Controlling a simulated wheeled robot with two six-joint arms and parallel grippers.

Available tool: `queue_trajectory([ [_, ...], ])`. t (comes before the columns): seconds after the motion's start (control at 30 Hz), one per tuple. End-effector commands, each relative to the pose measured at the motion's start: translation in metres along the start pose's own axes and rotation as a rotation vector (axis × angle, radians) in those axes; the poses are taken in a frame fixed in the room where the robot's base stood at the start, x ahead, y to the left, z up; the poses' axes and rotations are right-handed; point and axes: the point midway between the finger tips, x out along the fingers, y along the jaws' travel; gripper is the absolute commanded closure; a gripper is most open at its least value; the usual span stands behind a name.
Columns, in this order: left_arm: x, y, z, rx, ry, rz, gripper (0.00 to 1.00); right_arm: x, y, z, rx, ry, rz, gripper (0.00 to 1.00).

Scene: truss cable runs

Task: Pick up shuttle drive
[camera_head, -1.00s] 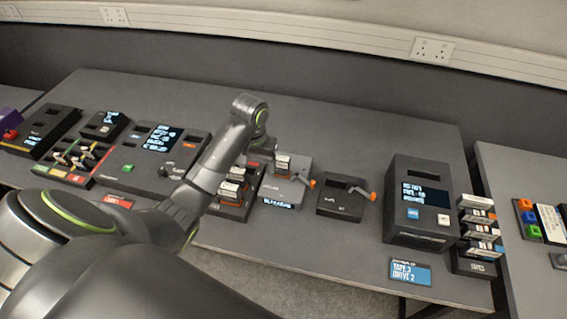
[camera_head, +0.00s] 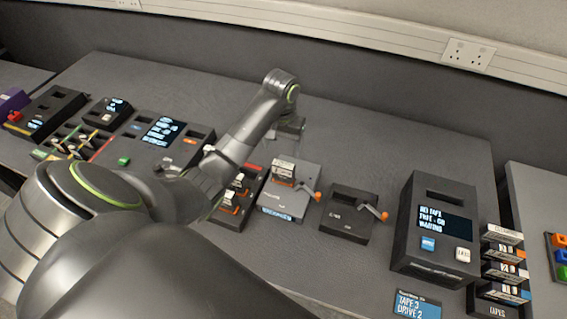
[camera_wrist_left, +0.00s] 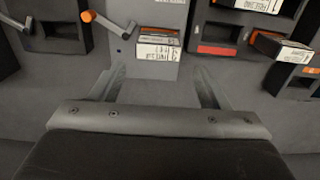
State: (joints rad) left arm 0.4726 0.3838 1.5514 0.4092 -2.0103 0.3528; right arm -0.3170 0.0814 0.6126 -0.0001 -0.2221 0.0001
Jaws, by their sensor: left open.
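A cartridge with an orange stripe and a white label (camera_head: 284,169), which may be the shuttle drive, stands in the slot of a light grey unit (camera_head: 283,203) with an orange-knobbed crank. In the left wrist view the cartridge (camera_wrist_left: 157,46) is ahead of the fingers, roughly centred between them. My left gripper (camera_wrist_left: 160,84) is open, with nothing between its fingers. In the head view the left gripper (camera_head: 290,127) hangs just behind the grey unit, partly hidden by its own wrist. My right gripper is not in view.
A dark rack (camera_head: 240,196) with more cartridges stands directly left of the grey unit. A black box with a crank (camera_head: 346,213) is at its right. A tall tape unit (camera_head: 437,215) and a tape stack (camera_head: 500,262) are farther right. The table behind is clear.

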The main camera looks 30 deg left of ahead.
Motion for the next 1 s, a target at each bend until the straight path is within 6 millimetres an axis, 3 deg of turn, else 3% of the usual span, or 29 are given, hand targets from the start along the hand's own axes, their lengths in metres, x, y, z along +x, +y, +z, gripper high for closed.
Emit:
queue_trajectory([
  [0.03,0.012,0.000,0.000,0.000,0.000,0.000,0.31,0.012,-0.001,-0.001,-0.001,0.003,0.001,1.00],
  [0.3,0.042,0.000,0.000,0.000,0.001,0.000,0.31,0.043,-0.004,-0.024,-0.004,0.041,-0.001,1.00],
  [0.6,0.074,0.000,0.000,0.000,0.001,0.000,0.31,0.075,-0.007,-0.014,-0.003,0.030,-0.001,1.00],
  [0.93,0.099,0.002,-0.002,0.001,0.000,0.002,0.31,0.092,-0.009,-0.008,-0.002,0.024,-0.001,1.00],
  [1.0,0.105,0.002,-0.002,0.000,-0.005,0.002,0.31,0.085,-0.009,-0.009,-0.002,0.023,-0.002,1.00],
])
